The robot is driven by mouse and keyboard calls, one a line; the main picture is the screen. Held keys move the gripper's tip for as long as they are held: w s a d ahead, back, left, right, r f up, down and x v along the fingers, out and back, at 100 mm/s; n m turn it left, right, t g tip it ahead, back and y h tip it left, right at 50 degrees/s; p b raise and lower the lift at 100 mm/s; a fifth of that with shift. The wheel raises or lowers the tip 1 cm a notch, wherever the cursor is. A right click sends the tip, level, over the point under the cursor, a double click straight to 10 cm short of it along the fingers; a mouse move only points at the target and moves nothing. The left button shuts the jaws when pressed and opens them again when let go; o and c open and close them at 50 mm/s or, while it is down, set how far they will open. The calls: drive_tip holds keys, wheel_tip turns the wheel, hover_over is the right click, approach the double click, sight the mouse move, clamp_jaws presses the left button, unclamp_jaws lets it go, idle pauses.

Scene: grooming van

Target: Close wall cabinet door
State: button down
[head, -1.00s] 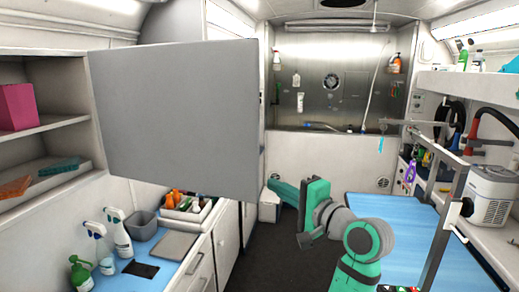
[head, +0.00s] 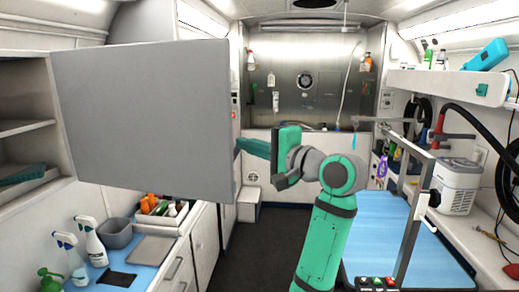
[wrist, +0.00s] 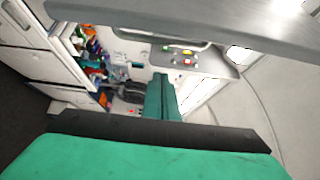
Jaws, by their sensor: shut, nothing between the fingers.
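The wall cabinet door (head: 145,120) is a large flat grey panel that stands wide open in the left of the head view. Behind it at far left are the cabinet's shelves (head: 25,127). My gripper (head: 243,146) is shut and empty, its green fingers pointing left at the door's right edge. The tip appears to meet or pass just behind that edge; contact cannot be told. In the wrist view the shut fingers (wrist: 161,82) point away from the camera. A grey panel (wrist: 235,22) with a curved handle (wrist: 150,37), probably the door, crosses the top.
A blue table (head: 385,225) with a metal frame (head: 413,220) stands at right. The dark aisle floor (head: 275,250) is clear.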

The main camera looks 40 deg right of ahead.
drive_tip(key=shift+w+a, duration=0.15)
drive_tip(key=shift+a, duration=0.8)
drive_tip(key=shift+w+a, duration=0.15)
drive_tip(key=shift+a, duration=0.8)
